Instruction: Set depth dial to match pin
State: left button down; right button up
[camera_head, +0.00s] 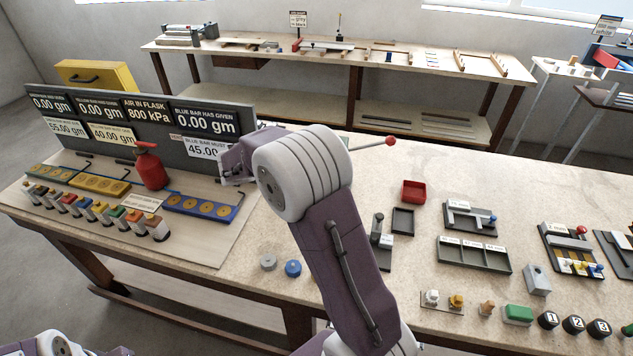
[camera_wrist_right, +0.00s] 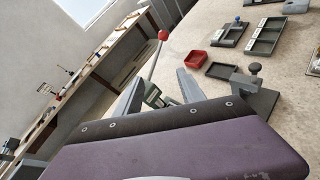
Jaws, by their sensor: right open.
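No part is clearly marked as the depth dial or the pin. A black knob (camera_head: 378,238) stands on a narrow dark grey block with a white label, just right of my right arm; it also shows in the right wrist view (camera_wrist_right: 254,68). A rod with a red ball (camera_head: 390,141) slants up behind my arm. In the right wrist view the red ball (camera_wrist_right: 163,35) is beyond my right gripper (camera_wrist_right: 162,78), which is open; its rod appears between the fingers, contact unclear. My left gripper is out of view.
A red tray (camera_head: 413,190), a dark tray (camera_head: 403,221) and a blue-knobbed fixture (camera_head: 470,216) lie right of my arm. A grey disc (camera_head: 268,262) and blue disc (camera_head: 293,268) lie left of it. A red flask (camera_head: 150,166) stands at the gauge panel.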

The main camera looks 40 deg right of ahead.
jog(key=w+f+n+t+h+b, duration=0.25)
jog(key=w+f, duration=0.25)
jog(key=w, duration=0.4)
jog(key=w+a+f+n+b, duration=0.1)
jog(key=w+f+b, duration=0.1)
jog(key=f, duration=0.4)
jog(key=w+f+n+t+b, duration=0.1)
jog(key=w+f+b, duration=0.1)
jog(key=f, duration=0.5)
jog(key=w+a+f+n+t+b, duration=0.1)
jog(key=w+f+n+b, duration=0.1)
jog(key=f, duration=0.4)
jog(key=shift+a+f+h, duration=0.25)
jog(key=shift+a+h, duration=0.05)
jog(key=shift+h, duration=0.05)
jog(key=shift+r, duration=0.2)
jog(key=shift+d, duration=0.25)
jog(key=x, duration=0.8)
jog(key=shift+w+d+p, duration=0.15)
jog(key=shift+d+p, duration=0.1)
jog(key=shift+p, duration=0.05)
